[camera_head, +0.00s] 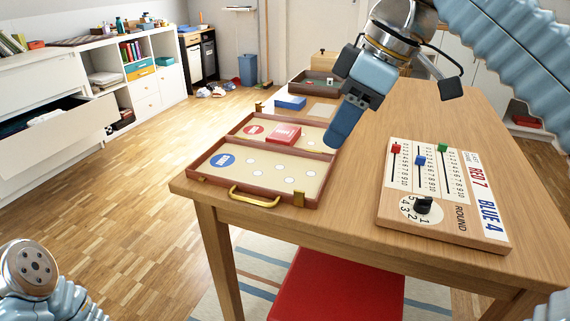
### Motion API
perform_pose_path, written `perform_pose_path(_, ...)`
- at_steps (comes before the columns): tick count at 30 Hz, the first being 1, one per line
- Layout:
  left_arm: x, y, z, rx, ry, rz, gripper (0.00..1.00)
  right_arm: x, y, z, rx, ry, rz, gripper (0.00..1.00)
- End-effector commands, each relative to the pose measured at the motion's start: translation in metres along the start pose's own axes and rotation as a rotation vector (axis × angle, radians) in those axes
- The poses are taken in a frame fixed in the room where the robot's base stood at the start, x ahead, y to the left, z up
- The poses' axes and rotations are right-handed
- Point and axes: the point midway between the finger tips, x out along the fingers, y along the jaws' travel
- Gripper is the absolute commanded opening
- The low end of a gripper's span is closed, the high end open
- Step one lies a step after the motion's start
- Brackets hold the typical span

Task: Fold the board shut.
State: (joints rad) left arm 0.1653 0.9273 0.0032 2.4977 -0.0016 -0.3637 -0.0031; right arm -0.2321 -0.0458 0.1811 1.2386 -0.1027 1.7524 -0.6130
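The board (317,186) is a shallow wooden case lying open on the table, with a brown rim, tan inner faces and a brass handle (254,198) on its near edge. The near half has a blue disc and several white spots; the far half has a red disc. A red box (284,133) sits on the board near its middle. My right gripper (344,122) points down beside the board's right side, apparently above the table.
A scoreboard (391,239) with coloured sliders lies at the right on the wooden table (348,228). A red seat (340,290) stands below the front edge.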

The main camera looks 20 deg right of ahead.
Motion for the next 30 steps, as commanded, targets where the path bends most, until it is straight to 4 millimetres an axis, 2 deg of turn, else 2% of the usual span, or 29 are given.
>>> perform_pose_path(5,0.008,-0.005,0.000,-0.003,0.001,-0.003,0.95,0.021,0.000,0.002,0.000,-0.002,-0.001,0.31)
perform_pose_path(12,0.025,-0.015,-0.002,-0.008,0.006,-0.008,0.95,0.076,0.000,0.002,0.000,-0.003,-0.002,0.31)
perform_pose_path(18,0.035,-0.017,-0.001,-0.007,0.003,-0.004,0.95,0.116,0.000,0.002,0.000,-0.002,-0.001,0.31)
perform_pose_path(24,0.039,-0.018,-0.001,-0.006,0.002,-0.003,0.95,0.135,0.000,0.001,0.000,-0.001,-0.001,0.31)
perform_pose_path(30,0.039,-0.017,-0.001,-0.006,0.001,-0.002,0.95,0.138,0.000,0.000,0.000,0.000,0.000,0.31)
